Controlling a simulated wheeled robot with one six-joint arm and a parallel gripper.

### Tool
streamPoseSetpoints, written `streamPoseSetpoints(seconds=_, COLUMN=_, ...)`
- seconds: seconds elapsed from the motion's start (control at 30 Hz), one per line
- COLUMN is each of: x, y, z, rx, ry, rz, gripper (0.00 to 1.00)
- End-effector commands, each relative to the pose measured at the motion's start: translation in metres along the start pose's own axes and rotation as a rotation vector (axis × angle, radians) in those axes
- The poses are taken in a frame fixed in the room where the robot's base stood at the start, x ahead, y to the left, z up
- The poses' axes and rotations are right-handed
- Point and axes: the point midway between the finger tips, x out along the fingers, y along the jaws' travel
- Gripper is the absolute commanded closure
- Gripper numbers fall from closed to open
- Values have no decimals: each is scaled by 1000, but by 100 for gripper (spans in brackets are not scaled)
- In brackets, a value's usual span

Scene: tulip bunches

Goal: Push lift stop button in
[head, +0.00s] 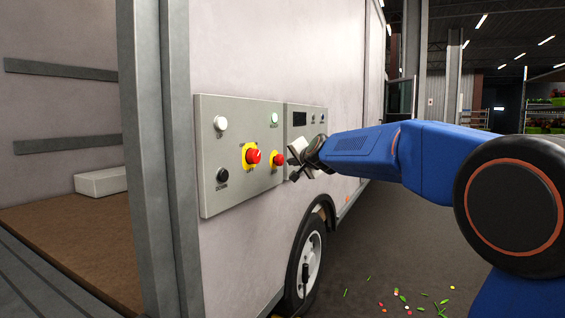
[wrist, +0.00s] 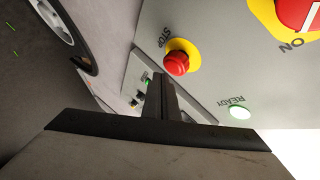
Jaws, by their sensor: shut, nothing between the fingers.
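The lift stop button (head: 277,160) is a red mushroom button on a yellow round base, at the lower right of the grey control panel (head: 215,150) on the vehicle's side. In the wrist view the stop button (wrist: 176,63) stands out from its base beside the word STOP. My gripper (head: 290,162) is shut and empty, close to the button's right in the head view.
A red rotary switch (head: 253,156) on yellow sits left of the stop button. A white UP button (head: 220,123), a black DOWN button (head: 222,174) and a green READY light (head: 274,118) share the panel. A second panel (head: 299,118) adjoins on the right. A wheel (head: 306,262) is below.

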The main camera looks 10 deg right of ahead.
Motion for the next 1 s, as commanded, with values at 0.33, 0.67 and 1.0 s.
streamPoseSetpoints(seconds=0.33, x=0, y=0, z=0, rx=0, ry=0, rz=0, gripper=100)
streamPoseSetpoints(seconds=0.67, x=4, y=-4, z=3, rx=0, ry=0, rz=0, gripper=100)
streamPoseSetpoints(seconds=1.0, x=6, y=-5, z=4, rx=0, ry=0, rz=0, gripper=100)
